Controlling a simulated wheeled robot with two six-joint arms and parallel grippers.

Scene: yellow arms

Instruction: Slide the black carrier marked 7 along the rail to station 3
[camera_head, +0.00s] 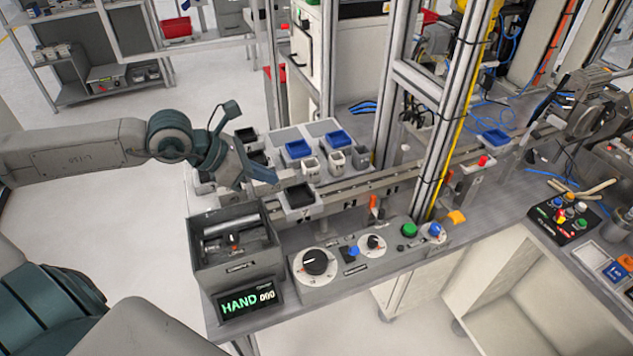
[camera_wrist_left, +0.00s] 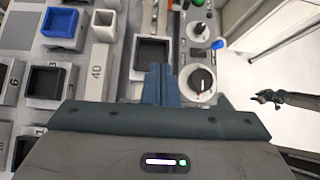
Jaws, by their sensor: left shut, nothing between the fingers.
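The black carrier (camera_head: 299,197), a pale block with a black tray on top, sits on the rail (camera_head: 385,178). A 7 shows below it. In the left wrist view the carrier (camera_wrist_left: 152,51) is just ahead of my fingers. My left gripper (camera_head: 268,177) is shut and empty, beside the carrier's left end. In the wrist view its closed fingertips (camera_wrist_left: 158,72) overlap the carrier's near edge; I cannot tell whether they touch it. The station numbers along the rail are too small to read surely. A dark claw-like end (camera_wrist_left: 268,97), seemingly my right gripper, shows small at the wrist view's right.
Blue trays (camera_head: 299,149) and pale cups stand behind the rail. A control box with dials (camera_head: 316,262) and a grey bin (camera_head: 237,268) with a HAND display stand in front. A metal upright (camera_head: 452,110) rises beside the rail farther right. An orange piece (camera_head: 456,217) lies near it.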

